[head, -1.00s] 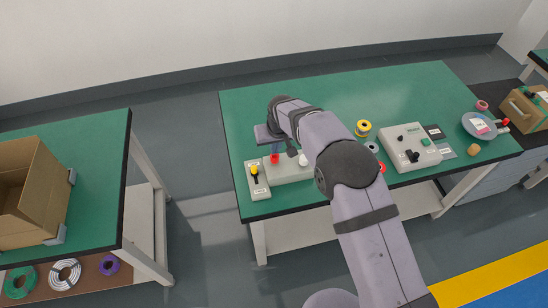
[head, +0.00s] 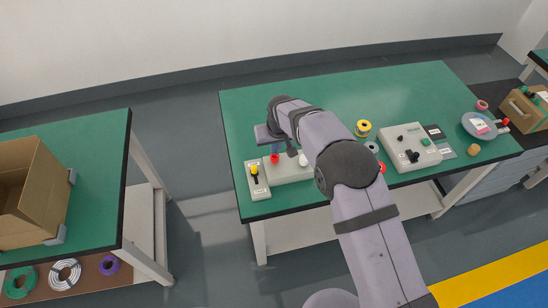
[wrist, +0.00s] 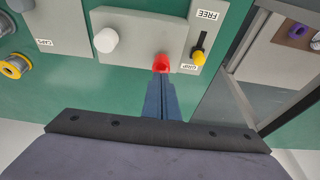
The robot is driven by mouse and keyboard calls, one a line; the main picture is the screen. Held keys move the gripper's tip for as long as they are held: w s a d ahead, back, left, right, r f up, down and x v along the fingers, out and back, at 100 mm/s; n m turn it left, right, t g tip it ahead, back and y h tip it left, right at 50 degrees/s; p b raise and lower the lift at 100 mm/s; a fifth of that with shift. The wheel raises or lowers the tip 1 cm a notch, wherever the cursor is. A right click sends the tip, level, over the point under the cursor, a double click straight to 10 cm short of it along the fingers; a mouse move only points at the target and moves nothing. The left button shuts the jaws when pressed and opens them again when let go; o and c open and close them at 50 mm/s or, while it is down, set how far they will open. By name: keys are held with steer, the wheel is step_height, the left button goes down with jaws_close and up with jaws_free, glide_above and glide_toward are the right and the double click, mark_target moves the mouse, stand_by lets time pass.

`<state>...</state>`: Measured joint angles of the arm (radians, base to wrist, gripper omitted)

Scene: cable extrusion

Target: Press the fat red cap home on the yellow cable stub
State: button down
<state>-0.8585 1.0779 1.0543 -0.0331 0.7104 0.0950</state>
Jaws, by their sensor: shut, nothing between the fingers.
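The red cap (head: 275,158) sits on the pale grey block (head: 289,171) at the near left of the green bench. It also shows in the wrist view (wrist: 161,62), right at the fingertips. My gripper (head: 275,150) points down over the cap with its blue fingers closed together and nothing between them. In the wrist view the shut fingertips (wrist: 160,75) meet the cap's edge; I cannot tell whether they press on it. No yellow cable stub shows, so how far the cap is seated on it is hidden.
A white cap (wrist: 106,40) stands on the same block. Beside it is a lever panel (wrist: 207,30) marked FREE and GRIP, its yellow knob (wrist: 198,57) at the GRIP end. A control box (head: 408,150) and cable spools (head: 363,128) lie right.

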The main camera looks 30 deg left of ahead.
mark_target(275, 156)
steer(key=shift+f+b, duration=0.75)
steer(key=shift+f, duration=0.3)
stand_by(1.0)
steer(key=shift+r, duration=0.15)
stand_by(0.3)
steer(key=shift+r+p, duration=2)
steer(key=shift+r, duration=1.45)
